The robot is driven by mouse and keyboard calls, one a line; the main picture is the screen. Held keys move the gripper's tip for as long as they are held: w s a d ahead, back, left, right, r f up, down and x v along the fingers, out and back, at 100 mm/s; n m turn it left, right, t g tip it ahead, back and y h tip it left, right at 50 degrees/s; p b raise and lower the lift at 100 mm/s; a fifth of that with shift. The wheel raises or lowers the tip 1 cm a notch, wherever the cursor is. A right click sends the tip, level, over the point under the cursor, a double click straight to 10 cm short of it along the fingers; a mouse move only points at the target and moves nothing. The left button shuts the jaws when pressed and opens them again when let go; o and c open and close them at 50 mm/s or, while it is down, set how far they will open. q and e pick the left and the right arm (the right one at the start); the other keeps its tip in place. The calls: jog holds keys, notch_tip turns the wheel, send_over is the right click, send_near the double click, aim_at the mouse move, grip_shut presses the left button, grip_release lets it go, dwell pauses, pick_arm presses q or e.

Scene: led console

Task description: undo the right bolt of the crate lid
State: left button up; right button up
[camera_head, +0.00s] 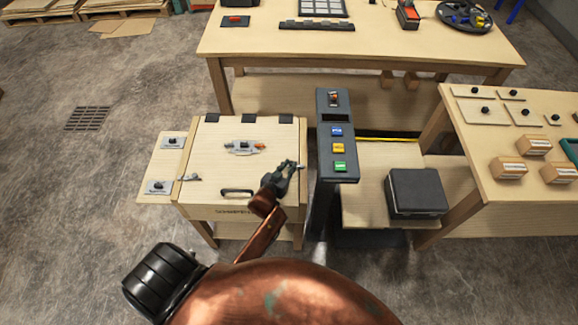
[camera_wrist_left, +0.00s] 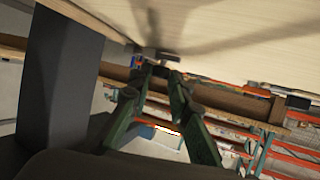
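The wooden crate's pale lid (camera_head: 215,160) is down, with a dark handle (camera_head: 237,191) near its front edge. The left bolt (camera_head: 190,177) sits at the lid's left edge. The right bolt (camera_head: 300,166) shows as a small metal end at the right edge, mostly hidden by my left gripper (camera_head: 291,167). In the left wrist view my left gripper's green fingers (camera_wrist_left: 157,74) converge with a small gap around a dark knob (camera_wrist_left: 161,71) under the pale lid surface. I cannot tell whether they touch it. My right gripper is out of view.
A dark console post (camera_head: 337,165) with blue, yellow and green buttons stands close to the right of the crate. A dark box (camera_head: 416,192) sits on a low shelf farther right. A workbench (camera_head: 360,45) stands behind. A side shelf (camera_head: 152,172) adjoins the crate's left.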

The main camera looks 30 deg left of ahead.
pick_arm(q)
grip_shut()
jog(key=shift+s+a+r+p, duration=0.1)
jog(key=shift+s+a+p, duration=0.3)
jog(key=shift+a+p, duration=0.2)
jog(key=shift+s+a+r+p, duration=0.1)
jog(key=shift+s+a+p, duration=0.25)
jog(key=shift+a+p, duration=0.2)
jog(key=shift+a+f, duration=0.15)
jog(key=shift+f, duration=0.05)
jog(key=shift+o, duration=2.3)
grip_release()
jog(key=shift+s, duration=0.1)
jog(key=shift+o, duration=0.2)
